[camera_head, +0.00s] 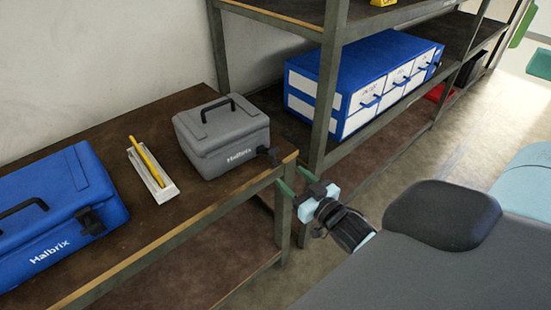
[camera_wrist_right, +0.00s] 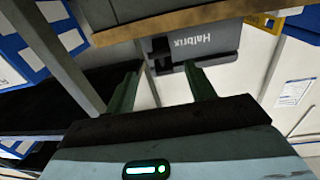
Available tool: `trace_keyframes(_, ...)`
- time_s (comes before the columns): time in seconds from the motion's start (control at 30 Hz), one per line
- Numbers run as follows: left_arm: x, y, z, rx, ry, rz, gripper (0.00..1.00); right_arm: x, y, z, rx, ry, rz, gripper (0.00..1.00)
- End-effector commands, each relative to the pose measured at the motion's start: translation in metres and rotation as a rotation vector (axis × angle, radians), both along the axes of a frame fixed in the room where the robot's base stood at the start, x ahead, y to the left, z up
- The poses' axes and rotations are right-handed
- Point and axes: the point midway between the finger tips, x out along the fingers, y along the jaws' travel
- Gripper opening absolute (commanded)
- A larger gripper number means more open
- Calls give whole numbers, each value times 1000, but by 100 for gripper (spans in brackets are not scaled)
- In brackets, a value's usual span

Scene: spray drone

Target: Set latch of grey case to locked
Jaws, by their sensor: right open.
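The grey case (camera_head: 222,138) with a black top handle sits shut near the right end of the workbench. Its dark latch (camera_head: 268,155) is at the front right edge and seems to stick out; its exact setting is too small to tell. My right gripper (camera_head: 292,192) is open and empty, just off the bench corner, in front of and below the latch, apart from it. In the right wrist view, the grey case (camera_wrist_right: 215,45) and its latch (camera_wrist_right: 162,55) appear beyond the spread green fingers (camera_wrist_right: 163,75). My left gripper is out of view.
A blue case (camera_head: 50,215) and a white tray (camera_head: 145,175) with a yellow pencil-like item (camera_head: 148,162) share the bench (camera_head: 150,240). A metal shelf post (camera_head: 326,105) stands close to the gripper. A blue drawer box (camera_head: 365,75) sits on the shelf.

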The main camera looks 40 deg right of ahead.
Motion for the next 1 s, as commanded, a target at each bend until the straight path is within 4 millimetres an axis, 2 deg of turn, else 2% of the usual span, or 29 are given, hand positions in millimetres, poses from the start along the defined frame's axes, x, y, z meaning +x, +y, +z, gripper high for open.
trace_keyframes(0.6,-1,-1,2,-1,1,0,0,70,1,0,0,0,0,55)
trace_keyframes(1.0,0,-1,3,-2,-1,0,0,77,1,0,0,1,1,55)
